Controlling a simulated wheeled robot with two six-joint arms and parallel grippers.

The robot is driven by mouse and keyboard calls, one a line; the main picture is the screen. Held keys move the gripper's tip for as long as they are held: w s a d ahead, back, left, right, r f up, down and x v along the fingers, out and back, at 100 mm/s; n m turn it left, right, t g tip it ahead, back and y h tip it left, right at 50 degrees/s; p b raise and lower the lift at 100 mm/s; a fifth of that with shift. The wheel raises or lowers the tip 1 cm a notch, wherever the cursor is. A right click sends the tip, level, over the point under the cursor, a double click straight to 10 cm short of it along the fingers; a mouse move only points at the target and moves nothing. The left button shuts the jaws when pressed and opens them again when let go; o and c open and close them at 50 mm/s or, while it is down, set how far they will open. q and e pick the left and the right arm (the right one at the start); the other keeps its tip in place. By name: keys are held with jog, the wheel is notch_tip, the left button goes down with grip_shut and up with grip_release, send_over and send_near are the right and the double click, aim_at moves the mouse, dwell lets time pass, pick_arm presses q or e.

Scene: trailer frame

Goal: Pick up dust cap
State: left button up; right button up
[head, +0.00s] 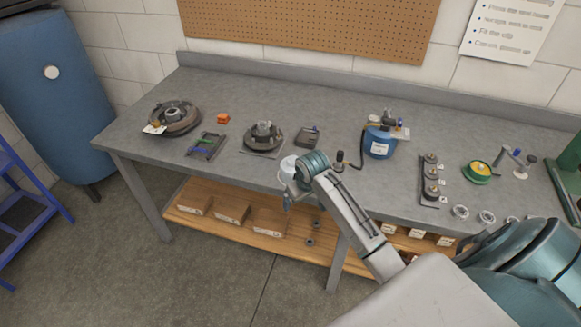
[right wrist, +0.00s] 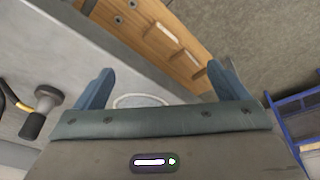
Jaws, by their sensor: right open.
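I cannot pick out the dust cap for certain in either view. My right gripper (head: 291,195) hangs at the front edge of the grey workbench (head: 233,167), near its middle. Its two blue fingers are wide apart with nothing between them, as the right wrist view (right wrist: 160,72) shows. A white round dish (head: 287,166) stands on the bench just behind the gripper and is partly hidden by it. Its pale rim also shows beyond the palm in the right wrist view (right wrist: 140,99). My left gripper is not in view.
Bearings (head: 431,180) and small rings (head: 460,212) lie right. A wooden shelf (head: 215,222) with boxes runs below.

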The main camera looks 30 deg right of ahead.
aim_at(293, 159)
jog(key=w+r, duration=0.1)
jog(key=w+d+r, duration=0.1)
jog(key=w+r, duration=0.1)
jog(key=w+d+r, duration=0.1)
jog(key=w+r, duration=0.1)
jog(key=shift+d+r, duration=0.1)
jog(key=shift+r, duration=0.05)
jog(key=w+d+r, duration=0.2)
jog(key=w+r, duration=0.3)
jog(key=r, duration=0.2)
jog(key=shift+m, duration=0.4)
jog(key=p+x, duration=0.2)
jog(key=x, duration=0.3)
jog(key=shift+w+d, duration=0.15)
jog(key=shift+w+f, duration=0.1)
jog(key=shift+f, duration=0.05)
jog(key=p+x, duration=0.2)
jog(key=x, duration=0.2)
jog(key=shift+p, duration=0.3)
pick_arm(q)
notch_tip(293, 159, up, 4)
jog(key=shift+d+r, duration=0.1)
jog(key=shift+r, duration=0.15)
pick_arm(e)
jog(key=shift+w+f, duration=0.1)
jog(key=shift+f, duration=0.3)
jog(key=shift+c, duration=0.2)
jog(key=c, duration=0.7)
